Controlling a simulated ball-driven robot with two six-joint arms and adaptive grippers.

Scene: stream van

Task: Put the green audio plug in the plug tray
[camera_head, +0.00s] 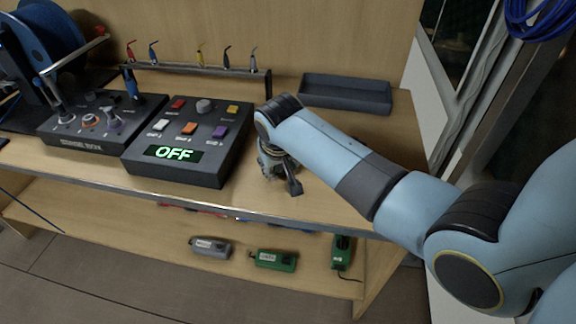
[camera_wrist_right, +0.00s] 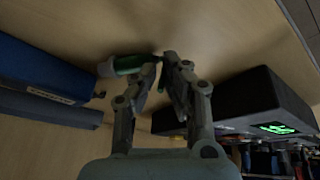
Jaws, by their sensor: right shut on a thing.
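The green audio plug (camera_wrist_right: 130,64), with a pale end, sits at the fingertips of my right gripper (camera_wrist_right: 165,72) in the right wrist view. My right gripper is shut on it. In the head view the right gripper (camera_head: 278,172) is low over the bench, right of the box reading OFF, and the plug is hidden there. The plug tray (camera_head: 345,93) is a dark, shallow tray at the back right of the bench; it looks empty. A dark blue labelled wall (camera_wrist_right: 42,72), likely the tray's, shows at the left of the wrist view. My left gripper is out of view.
The OFF button box (camera_head: 190,145) stands just left of my right gripper. The stage box (camera_head: 85,122) is farther left. A rack (camera_head: 200,67) with several coloured plugs runs along the back. The bench is clear between gripper and tray. Small devices lie on the lower shelf.

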